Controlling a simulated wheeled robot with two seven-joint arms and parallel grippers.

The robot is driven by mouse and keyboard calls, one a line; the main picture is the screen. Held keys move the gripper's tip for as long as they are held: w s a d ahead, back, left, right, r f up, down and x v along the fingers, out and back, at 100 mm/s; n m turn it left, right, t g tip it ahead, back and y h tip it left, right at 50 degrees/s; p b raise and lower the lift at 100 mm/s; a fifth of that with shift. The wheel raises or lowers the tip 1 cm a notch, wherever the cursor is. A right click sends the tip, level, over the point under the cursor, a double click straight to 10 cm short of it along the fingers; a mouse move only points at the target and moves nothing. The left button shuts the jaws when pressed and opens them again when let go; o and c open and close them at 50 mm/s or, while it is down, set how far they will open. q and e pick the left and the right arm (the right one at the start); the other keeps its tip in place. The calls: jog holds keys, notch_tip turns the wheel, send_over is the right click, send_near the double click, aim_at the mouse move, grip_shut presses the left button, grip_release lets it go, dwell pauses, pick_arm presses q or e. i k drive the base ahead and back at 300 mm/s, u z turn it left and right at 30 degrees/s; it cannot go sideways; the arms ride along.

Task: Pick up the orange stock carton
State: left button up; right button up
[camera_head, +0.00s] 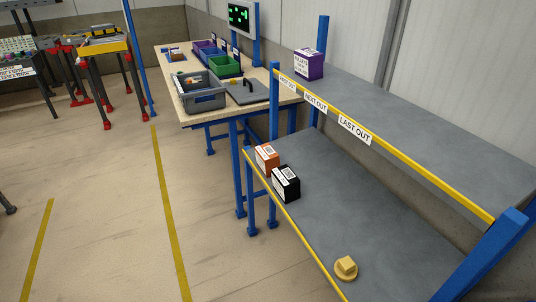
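The orange stock carton (264,160) stands on the lower grey shelf (345,190) of a blue-framed rack, near its far left corner and close to the yellow front edge. It has a white label with a code. A black carton (287,186) stands right beside it, on the nearer side, and hides part of it. Neither of my grippers is in view.
A purple carton (308,65) stands on the upper shelf (400,110), behind a yellow rail with labels. A yellow knob-like object (346,268) lies on the lower shelf's near part. A workbench (167,62) with bins stands beyond. The floor left of the rack is clear.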

aim_at(267, 159)
jog(key=u, duration=0.35)
jog(key=k, duration=1.45)
jog(key=u, duration=1.4)
jog(key=i, duration=2.15)
jog(key=z, duration=0.4)
jog(key=i, duration=2.05)
jog(key=z, duration=1)
jog(key=i, duration=1.55)
jog(key=z, duration=2.05)
jog(key=i, duration=0.95)
jog(key=z, duration=0.6)
